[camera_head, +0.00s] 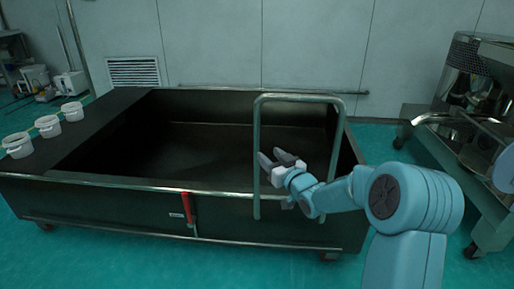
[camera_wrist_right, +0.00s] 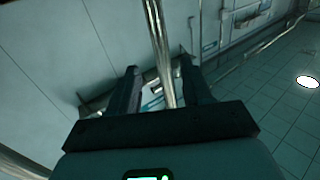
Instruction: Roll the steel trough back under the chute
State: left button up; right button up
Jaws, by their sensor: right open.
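The steel trough (camera_head: 120,188) is a large, dark, low box on casters across the middle of the head view. An upright inverted-U handle (camera_head: 298,97) of metal tube stands at its right part. My right gripper (camera_head: 272,162) is open beside the handle's left post, with its fingertips close to it. In the right wrist view a metal bar (camera_wrist_right: 160,45) runs down between the two fingers of the right gripper (camera_wrist_right: 160,85). I cannot tell whether either finger touches it. My left gripper is not in view. No chute can be clearly made out.
A steel machine (camera_head: 472,95) on a wheeled frame stands at the right. Several white buckets, one at the front (camera_head: 18,145), sit on the trough's left ledge. A red lever (camera_head: 187,208) is on its front wall. Green floor (camera_head: 120,262) is clear in front.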

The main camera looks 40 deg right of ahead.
aim_at(259, 146)
jog(key=b+x, duration=0.1)
jog(key=x, duration=0.7)
jog(key=shift+w+d, duration=0.15)
jog(key=shift+w, duration=0.25)
jog(key=shift+c, duration=0.3)
grip_shut()
